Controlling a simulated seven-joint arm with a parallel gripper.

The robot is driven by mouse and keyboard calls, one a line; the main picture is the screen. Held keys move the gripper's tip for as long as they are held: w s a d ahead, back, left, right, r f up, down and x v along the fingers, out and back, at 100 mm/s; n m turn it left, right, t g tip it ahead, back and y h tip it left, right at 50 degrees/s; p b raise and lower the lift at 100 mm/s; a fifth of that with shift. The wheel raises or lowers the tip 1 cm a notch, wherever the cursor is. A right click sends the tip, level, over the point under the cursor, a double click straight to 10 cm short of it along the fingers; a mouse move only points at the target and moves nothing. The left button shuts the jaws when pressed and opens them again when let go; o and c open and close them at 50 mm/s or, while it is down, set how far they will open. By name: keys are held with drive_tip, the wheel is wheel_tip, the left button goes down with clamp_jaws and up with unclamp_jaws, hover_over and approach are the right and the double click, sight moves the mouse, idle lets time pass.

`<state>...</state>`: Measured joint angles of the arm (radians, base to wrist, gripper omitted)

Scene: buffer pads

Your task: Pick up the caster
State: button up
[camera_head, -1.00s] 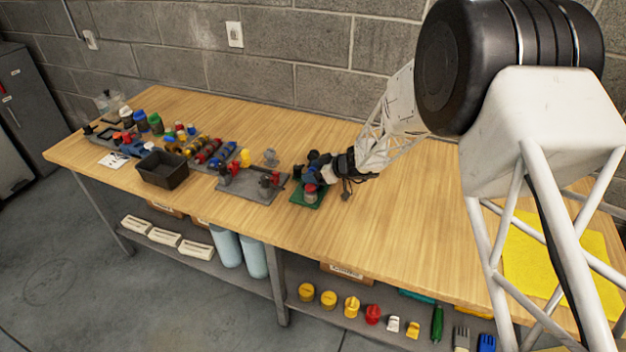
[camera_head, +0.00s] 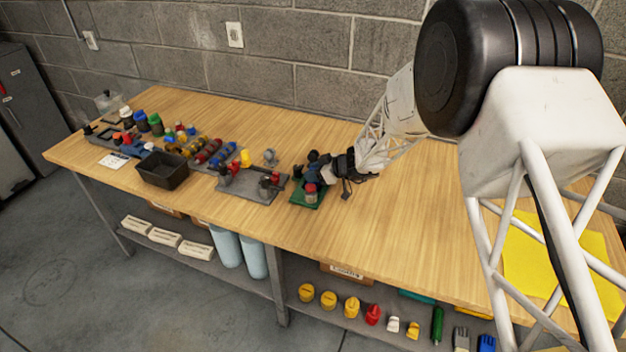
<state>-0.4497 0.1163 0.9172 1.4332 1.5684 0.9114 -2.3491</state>
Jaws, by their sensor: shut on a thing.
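My gripper (camera_head: 314,168) is over the back part of a small green pad (camera_head: 299,203), towards the right half of the bench. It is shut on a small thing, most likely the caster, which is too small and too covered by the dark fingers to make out. A small jar-like piece with a red top (camera_head: 310,192) stands on the pad, just in front of the gripper. Whether the held thing touches the pad cannot be told.
A grey board (camera_head: 252,190) with red, dark and yellow parts lies left of the pad. A small grey piece (camera_head: 270,156) stands behind it. A black bin (camera_head: 163,170) and several coloured parts are further left. The bench right of the pad is clear up to a yellow sheet (camera_head: 530,255).

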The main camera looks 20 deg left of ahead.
drive_tip(key=shift+r, duration=0.1)
drive_tip(key=shift+r, duration=1)
drive_tip(key=shift+d+r, duration=0.45)
drive_tip(key=shift+r, duration=0.25)
drive_tip(key=d, duration=1.7)
drive_tip(key=shift+d, duration=0.1)
